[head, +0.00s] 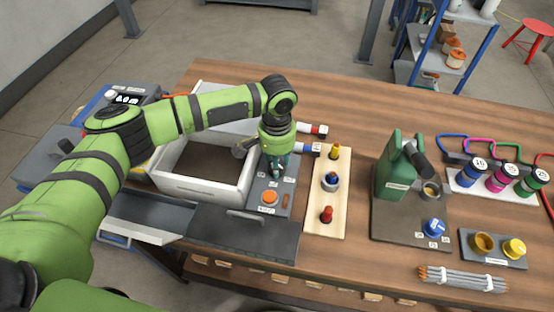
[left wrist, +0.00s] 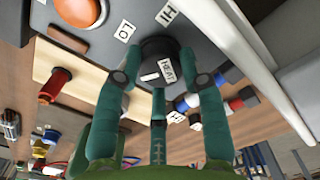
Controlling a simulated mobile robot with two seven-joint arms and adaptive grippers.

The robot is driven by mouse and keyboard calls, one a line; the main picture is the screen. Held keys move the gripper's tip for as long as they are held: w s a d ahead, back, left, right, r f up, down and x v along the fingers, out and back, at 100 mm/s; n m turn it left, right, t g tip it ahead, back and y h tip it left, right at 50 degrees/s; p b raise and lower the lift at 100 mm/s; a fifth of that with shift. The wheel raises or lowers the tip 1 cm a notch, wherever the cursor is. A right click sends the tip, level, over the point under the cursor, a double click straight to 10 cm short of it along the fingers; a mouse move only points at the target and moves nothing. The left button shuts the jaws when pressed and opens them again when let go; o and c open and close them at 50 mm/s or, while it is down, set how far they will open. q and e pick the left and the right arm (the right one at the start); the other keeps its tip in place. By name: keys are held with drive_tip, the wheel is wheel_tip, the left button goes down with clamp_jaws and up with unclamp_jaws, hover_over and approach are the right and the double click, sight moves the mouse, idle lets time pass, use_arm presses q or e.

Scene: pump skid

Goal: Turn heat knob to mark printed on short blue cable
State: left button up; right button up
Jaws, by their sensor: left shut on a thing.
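My left gripper (head: 275,168) reaches down over the grey control panel (head: 260,206), beside the white box. In the left wrist view its green fingers (left wrist: 160,76) are closed around the black heat knob (left wrist: 156,46). The knob has a HEAT tag and a white line on it; LO and HI tags are on the panel near it. In the head view the gripper hides the knob. A blue cable (head: 452,137) loops behind a blue plug (head: 470,173) with a white tag at the right. The tag's print is too small to read surely. My right gripper is not in view.
An orange button (head: 269,197) is on the panel's near part. A white open box (head: 200,187) stands left, a wooden board (head: 324,236) with coloured knobs right. Bare tabletop lies behind the board.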

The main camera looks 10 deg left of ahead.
use_arm(q)
drive_tip(key=shift+s+r+m+p, duration=0.1)
drive_tip(key=shift+m+p, duration=0.9)
drive_tip(key=shift+m, duration=0.1)
drive_tip(key=m+p, duration=0.1)
drive_tip(key=m, duration=0.1)
drive_tip(key=shift+m+p, duration=0.3)
drive_tip(key=shift+p, duration=0.05)
drive_tip(key=m+p, duration=0.1)
drive_tip(key=m, duration=0.1)
drive_tip(key=shift+m, duration=0.4)
drive_tip(key=m+p, duration=0.1)
drive_tip(key=m, duration=0.1)
drive_tip(key=shift+m, duration=0.4)
drive_tip(key=m, duration=0.2)
drive_tip(key=shift+m, duration=0.3)
drive_tip(key=m, duration=0.3)
drive_tip(key=shift+m+p, duration=0.3)
drive_tip(key=m, duration=0.3)
drive_tip(key=shift+m, duration=2)
